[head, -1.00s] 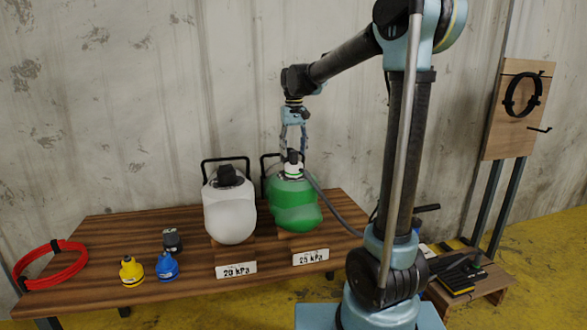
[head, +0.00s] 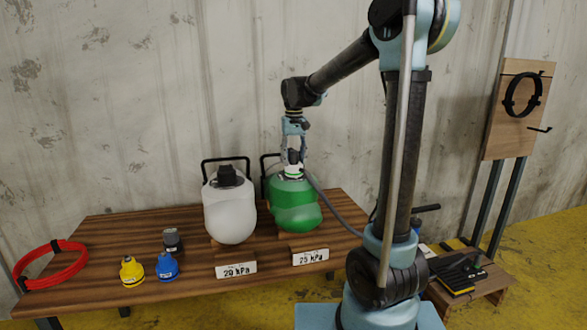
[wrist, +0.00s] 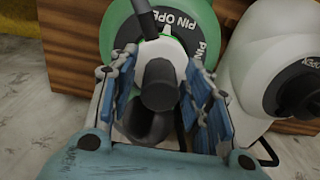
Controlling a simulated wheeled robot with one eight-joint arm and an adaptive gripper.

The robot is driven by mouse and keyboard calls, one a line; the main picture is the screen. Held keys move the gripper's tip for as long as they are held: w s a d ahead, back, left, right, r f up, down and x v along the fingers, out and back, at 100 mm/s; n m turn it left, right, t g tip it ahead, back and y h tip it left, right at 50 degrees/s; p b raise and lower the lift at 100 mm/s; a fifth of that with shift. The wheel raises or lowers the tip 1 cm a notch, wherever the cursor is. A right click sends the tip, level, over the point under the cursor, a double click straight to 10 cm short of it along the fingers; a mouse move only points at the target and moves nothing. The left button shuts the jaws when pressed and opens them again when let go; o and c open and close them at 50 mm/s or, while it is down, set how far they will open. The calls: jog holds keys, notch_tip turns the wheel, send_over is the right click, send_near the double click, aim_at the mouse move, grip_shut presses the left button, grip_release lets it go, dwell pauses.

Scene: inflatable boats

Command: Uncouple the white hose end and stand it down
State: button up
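The white hose end (head: 292,170) stands on the valve of the green boat section (head: 294,208), with a dark upper part and a grey hose (head: 338,214) leading off to the right. In the wrist view the hose end's white collar (wrist: 172,50) sits over a dark valve ring marked "PIN OPEN". My gripper (head: 293,160) points down over it. In the wrist view the blue pads of my gripper (wrist: 161,80) stand apart on both sides of the hose end, with a gap visible beside its dark part. Contact at the fingertips is hard to judge.
A white boat section (head: 230,210) stands close on the left, with a dark cap and black handle. Yellow (head: 131,271), blue (head: 167,267) and dark grey (head: 172,241) fittings and a red hose coil (head: 50,266) lie on the wooden bench (head: 110,230). A board with a black ring (head: 522,95) stands right.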

grip_shut()
jog(key=shift+w+n, duration=0.1)
jog(key=shift+n, duration=2)
jog(key=shift+n, duration=2)
jog(key=n, duration=0.4)
jog(key=shift+w, duration=0.1)
